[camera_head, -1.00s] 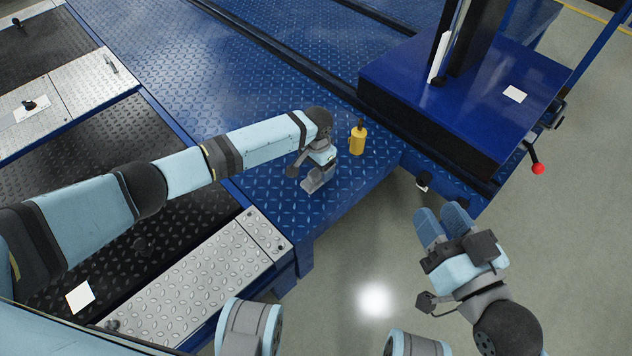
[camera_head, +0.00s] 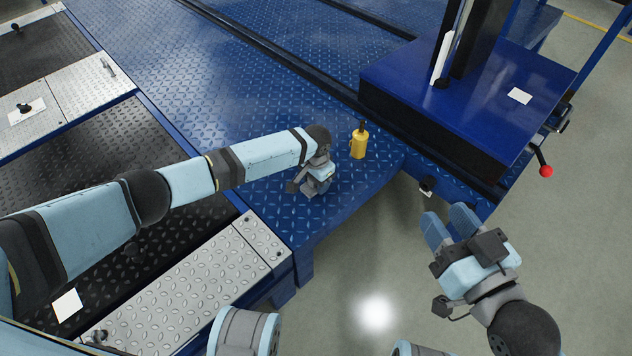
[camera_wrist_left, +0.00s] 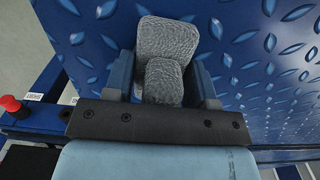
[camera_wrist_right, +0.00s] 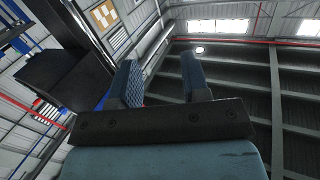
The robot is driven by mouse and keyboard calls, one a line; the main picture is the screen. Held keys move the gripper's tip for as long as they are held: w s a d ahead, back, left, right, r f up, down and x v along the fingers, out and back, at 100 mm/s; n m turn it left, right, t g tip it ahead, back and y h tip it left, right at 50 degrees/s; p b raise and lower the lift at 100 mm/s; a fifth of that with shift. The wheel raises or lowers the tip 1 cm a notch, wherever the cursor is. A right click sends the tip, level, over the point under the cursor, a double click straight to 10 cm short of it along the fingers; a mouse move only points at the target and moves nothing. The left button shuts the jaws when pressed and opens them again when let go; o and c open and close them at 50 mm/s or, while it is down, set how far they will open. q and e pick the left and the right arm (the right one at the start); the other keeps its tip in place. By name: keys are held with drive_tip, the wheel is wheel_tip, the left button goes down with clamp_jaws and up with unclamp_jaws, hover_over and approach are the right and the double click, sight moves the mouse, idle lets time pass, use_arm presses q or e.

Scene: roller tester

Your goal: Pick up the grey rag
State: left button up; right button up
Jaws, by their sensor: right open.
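The grey rag (camera_wrist_left: 167,38) shows in the left wrist view as a textured, rounded, folded lump on the blue diamond plate. A smaller raised part of it stands nearer the camera, between the fingers. My left gripper (camera_wrist_left: 163,78) is over the rag with one finger on each side, set wide apart. Narrow gaps show beside the raised part. In the head view my left gripper (camera_head: 318,188) points down at the platform's near edge, and I cannot make out the rag clearly beneath it. My right gripper (camera_head: 450,225) is open and empty over the floor at the right.
A yellow bottle (camera_head: 359,143) stands on the blue platform (camera_head: 250,95), just right of my left gripper. A blue cabinet (camera_head: 470,85) with a dark post is behind it. A red-knobbed lever (camera_head: 545,170) sticks out at the right. The floor (camera_head: 375,250) in front is clear.

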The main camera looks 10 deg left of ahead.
use_arm(q)
drive_tip(key=c, duration=0.4)
drive_tip(key=shift+r, duration=0.1)
drive_tip(key=shift+r, duration=0.25)
wheel_tip(320, 180, up, 6)
drive_tip(key=p, duration=0.3)
drive_tip(key=shift+r+p, duration=0.15)
drive_tip(key=shift+p, duration=0.25)
wheel_tip(320, 180, up, 13)
drive_tip(key=p, duration=0.5)
use_arm(e)
wheel_tip(320, 180, up, 10)
drive_tip(key=s+m+t, duration=0.1)
drive_tip(key=m+t, duration=0.1)
drive_tip(key=t, duration=0.1)
drive_tip(key=shift+s+f, duration=0.2)
drive_tip(key=shift+s, duration=0.05)
